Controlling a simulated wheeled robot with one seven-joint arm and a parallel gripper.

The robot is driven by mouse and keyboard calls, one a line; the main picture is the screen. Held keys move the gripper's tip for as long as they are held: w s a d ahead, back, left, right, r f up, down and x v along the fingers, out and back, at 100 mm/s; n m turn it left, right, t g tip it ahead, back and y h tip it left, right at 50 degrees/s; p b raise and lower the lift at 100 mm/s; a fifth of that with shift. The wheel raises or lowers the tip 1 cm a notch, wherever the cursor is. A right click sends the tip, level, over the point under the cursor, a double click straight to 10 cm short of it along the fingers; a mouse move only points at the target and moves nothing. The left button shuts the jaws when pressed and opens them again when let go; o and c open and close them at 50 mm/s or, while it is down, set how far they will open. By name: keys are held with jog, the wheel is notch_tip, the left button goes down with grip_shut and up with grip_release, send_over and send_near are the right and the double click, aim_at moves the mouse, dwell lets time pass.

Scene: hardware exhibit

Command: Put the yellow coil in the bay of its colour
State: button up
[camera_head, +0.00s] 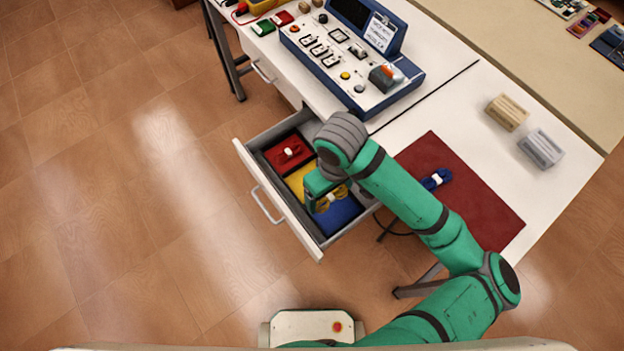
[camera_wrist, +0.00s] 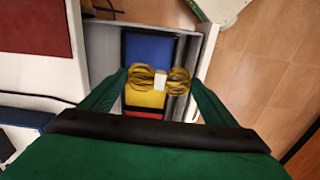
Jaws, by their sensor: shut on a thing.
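My gripper (camera_wrist: 158,82) is shut on the yellow coil (camera_wrist: 145,78), a looped cable bundle with a white band at its middle. It is held above the open drawer (camera_head: 262,192); in the head view the coil (camera_head: 333,199) shows below the gripper, over the border of the yellow and blue bays. The drawer has a red bay (camera_head: 272,154) with a red coil (camera_head: 289,152) in it, a yellow bay (camera_head: 296,181) in the middle, and a blue bay (camera_head: 338,217). The yellow bay (camera_wrist: 145,98) is partly hidden by the coil in the wrist view. The blue bay (camera_wrist: 148,48) looks empty.
A blue coil (camera_head: 436,179) lies on the dark red mat (camera_head: 480,205) on the table. A control box (camera_head: 352,88) stands behind the drawer. Two slotted blocks, beige (camera_head: 507,112) and grey (camera_head: 541,148), stand at the right. Floor in front of the drawer is clear.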

aim_at(335, 196)
jog(key=f, duration=0.1)
jog(key=d+f, duration=0.1)
jog(key=shift+s+d+f, duration=0.1)
jog(key=shift+s+f, duration=0.1)
jog(key=shift+f, duration=0.1)
jog(key=shift+w+f, duration=0.2)
jog(key=shift+f, duration=0.1)
jog(key=w+a+f, duration=0.2)
jog(key=w, duration=0.1)
jog(key=w+a+f, duration=0.1)
jog(key=w+f, duration=0.2)
jog(key=w, duration=0.1)
jog(key=w+a+f, duration=0.2)
jog(key=w+f, duration=0.1)
jog(key=w, duration=0.1)
jog(key=shift+a+f, duration=0.2)
jog(key=shift+a, duration=0.15)
jog(key=shift+w+a+f, duration=0.2)
jog(key=shift+w+f, duration=0.25)
jog(key=shift+f, duration=1.8)
jog(key=shift+f, duration=0.15)
jog(key=o, duration=0.8)
jog(key=shift+o, duration=0.2)
